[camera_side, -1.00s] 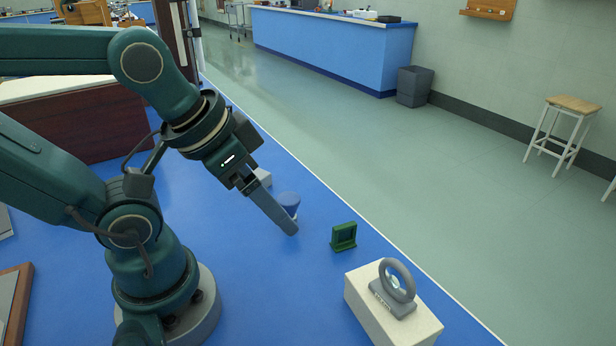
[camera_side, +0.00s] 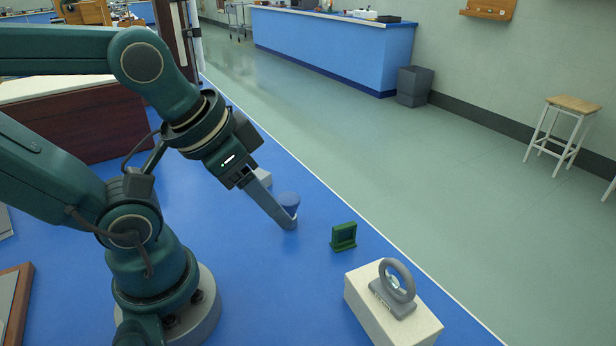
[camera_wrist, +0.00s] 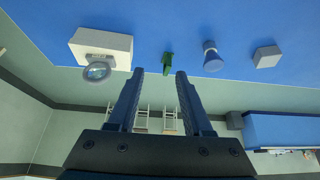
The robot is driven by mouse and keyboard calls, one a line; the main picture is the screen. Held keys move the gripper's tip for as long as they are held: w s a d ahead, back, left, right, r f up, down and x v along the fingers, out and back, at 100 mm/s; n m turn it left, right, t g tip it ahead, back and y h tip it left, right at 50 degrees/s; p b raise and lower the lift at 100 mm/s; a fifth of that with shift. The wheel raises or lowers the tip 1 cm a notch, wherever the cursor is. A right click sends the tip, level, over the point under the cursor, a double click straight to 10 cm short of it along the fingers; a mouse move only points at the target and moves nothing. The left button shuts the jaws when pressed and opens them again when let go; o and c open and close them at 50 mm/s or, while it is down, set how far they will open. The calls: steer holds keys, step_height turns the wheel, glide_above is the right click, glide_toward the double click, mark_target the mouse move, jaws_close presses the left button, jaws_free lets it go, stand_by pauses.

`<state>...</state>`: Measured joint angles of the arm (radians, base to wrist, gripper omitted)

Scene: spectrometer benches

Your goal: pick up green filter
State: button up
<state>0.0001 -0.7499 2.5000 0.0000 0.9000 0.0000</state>
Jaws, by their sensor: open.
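The green filter (camera_side: 343,236) is a small square frame standing upright on the blue bench, right of my gripper in the side view. In the wrist view the green filter (camera_wrist: 168,63) shows edge-on, just beyond and between the fingertips. My gripper (camera_side: 290,224) points down and to the right, apart from the filter. In the wrist view my gripper (camera_wrist: 160,72) has its two fingers spread with nothing held between them.
A white block (camera_side: 392,306) carrying a grey ring mount (camera_side: 398,280) stands right of the filter. The bench edge runs behind the filter.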

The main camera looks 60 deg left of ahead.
steer(key=m+g, duration=0.2)
steer(key=g, duration=0.3)
glide_above(345, 226)
steer(key=f, duration=0.6)
steer(key=shift+w+d+f, duration=0.1)
steer(key=shift+w+f, duration=0.05)
steer(key=shift+w, duration=0.1)
steer(key=shift+g, duration=0.3)
steer(key=f, duration=0.8)
steer(key=shift+s, duration=0.2)
jaws_close()
